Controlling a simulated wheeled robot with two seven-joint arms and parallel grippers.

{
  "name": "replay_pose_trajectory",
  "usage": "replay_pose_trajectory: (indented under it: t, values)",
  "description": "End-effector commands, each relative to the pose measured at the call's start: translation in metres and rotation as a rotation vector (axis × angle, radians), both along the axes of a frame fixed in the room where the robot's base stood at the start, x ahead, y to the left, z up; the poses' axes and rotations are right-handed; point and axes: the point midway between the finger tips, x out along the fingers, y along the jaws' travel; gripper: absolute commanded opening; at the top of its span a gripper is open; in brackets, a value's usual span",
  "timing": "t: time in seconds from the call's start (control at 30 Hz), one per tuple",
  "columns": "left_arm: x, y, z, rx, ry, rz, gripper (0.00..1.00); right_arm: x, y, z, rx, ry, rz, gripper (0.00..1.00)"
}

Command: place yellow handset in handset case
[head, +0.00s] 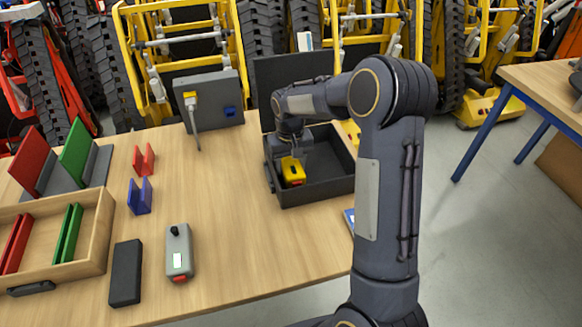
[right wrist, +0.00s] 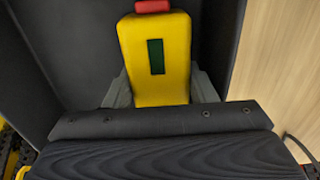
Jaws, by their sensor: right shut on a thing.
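The yellow handset (head: 293,171) has a red end and a dark display. It is inside the open black handset case (head: 322,189), near the case's left part. In the right wrist view the handset (right wrist: 157,75) fills the middle, its red end pointing away. My right gripper (head: 284,154) reaches down into the case and is shut on the handset; its fingers (right wrist: 160,95) show on both sides of it. I cannot tell whether the handset touches the case floor. My left gripper is not in view.
The case lid (head: 285,75) stands open behind it. A grey handset (head: 179,250), a black block (head: 126,272), a wooden tray (head: 100,243) and red and blue holders (head: 139,196) lie left. A grey box (head: 212,103) stands at the back. The middle table is clear.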

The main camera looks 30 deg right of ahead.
Motion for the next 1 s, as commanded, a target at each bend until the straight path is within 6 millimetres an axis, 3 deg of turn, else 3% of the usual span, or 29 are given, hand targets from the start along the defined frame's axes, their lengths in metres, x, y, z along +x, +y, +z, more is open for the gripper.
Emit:
replay_pose_trajectory:
  t: [0.1,0.5,0.53,0.57,0.83,1.0]
  values:
    - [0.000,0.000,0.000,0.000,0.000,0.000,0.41,0.000,0.000,-0.011,0.001,-0.001,-0.001,0.21]
    - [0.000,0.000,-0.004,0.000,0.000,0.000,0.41,0.000,0.000,-0.016,0.000,-0.002,0.000,0.21]
    - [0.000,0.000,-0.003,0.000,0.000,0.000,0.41,0.000,0.000,-0.015,0.000,-0.001,0.000,0.55]
    - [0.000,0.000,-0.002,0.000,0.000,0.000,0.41,0.000,0.000,-0.015,0.000,-0.001,0.000,0.59]
    - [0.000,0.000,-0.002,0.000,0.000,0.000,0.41,0.000,0.000,-0.014,0.000,-0.001,0.000,0.60]
    - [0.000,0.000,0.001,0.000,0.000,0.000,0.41,0.001,0.000,0.000,-0.001,-0.005,0.000,0.60]
